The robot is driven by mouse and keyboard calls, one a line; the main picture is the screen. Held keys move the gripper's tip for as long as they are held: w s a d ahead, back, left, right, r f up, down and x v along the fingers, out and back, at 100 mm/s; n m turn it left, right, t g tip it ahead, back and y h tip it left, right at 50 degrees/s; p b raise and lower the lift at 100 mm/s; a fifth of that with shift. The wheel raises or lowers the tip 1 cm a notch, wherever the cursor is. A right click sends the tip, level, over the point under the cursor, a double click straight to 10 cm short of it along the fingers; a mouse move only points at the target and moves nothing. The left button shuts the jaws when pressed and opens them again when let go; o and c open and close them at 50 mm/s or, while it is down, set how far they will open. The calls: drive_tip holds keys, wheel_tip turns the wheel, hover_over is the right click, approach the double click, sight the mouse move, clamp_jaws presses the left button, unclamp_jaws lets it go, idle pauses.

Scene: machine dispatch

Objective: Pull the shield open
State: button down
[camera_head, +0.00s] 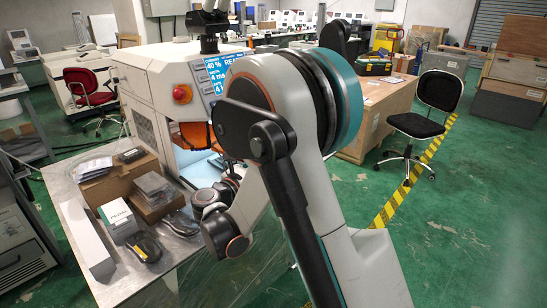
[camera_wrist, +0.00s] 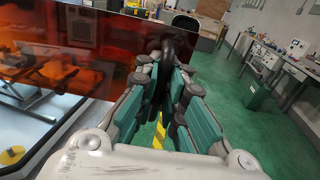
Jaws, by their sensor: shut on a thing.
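The shield (camera_wrist: 70,52) is a see-through orange panel across the upper left of the wrist view. A piece of it (camera_head: 197,135) shows in the head view on the front of the white machine (camera_head: 145,90), beside my arm. My gripper (camera_wrist: 170,70) is shut on the black handle (camera_wrist: 182,35) at the shield's right side. The fingers hide part of the handle. In the head view, my arm hides the gripper and most of the shield. A pale lit work surface shows below and through the panel.
A metal table (camera_head: 150,278) with boxes and a computer mouse-like black item (camera_head: 144,247) stands left of my arm. A red emergency button (camera_head: 182,94) is on the machine.

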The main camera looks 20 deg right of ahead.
drive_tip(key=shift+v, duration=1.1)
drive_tip(key=shift+w+a, duration=0.1)
drive_tip(key=shift+w, duration=0.05)
drive_tip(key=c, duration=2)
unclamp_jaws()
drive_tip(key=shift+o, duration=0.2)
drive_tip(key=shift+a, duration=0.1)
drive_tip(key=v, duration=1.1)
drive_tip(key=shift+s+a, duration=0.25)
drive_tip(key=shift+s, duration=0.05)
